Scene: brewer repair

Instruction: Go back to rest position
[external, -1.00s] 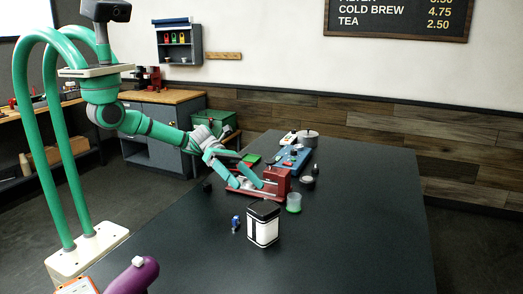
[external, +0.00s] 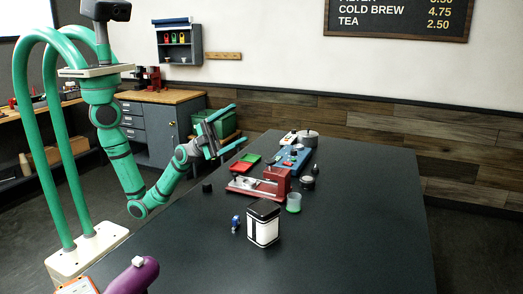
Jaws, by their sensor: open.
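My gripper (external: 228,130) is open and empty in the external view. It is raised above the far left edge of the dark table, with its two green fingers spread and pointing right. My arm is folded, with its elbow low beside the table's left edge. The red brewer fixture (external: 268,184) stands on the table to the right of and below my gripper, apart from it.
On the dark table (external: 350,220) stand a white canister with a black lid (external: 263,226), a small blue item (external: 235,223), a green cup (external: 293,203), red and green trays (external: 243,167) and a blue board (external: 290,160). The table's right side is clear.

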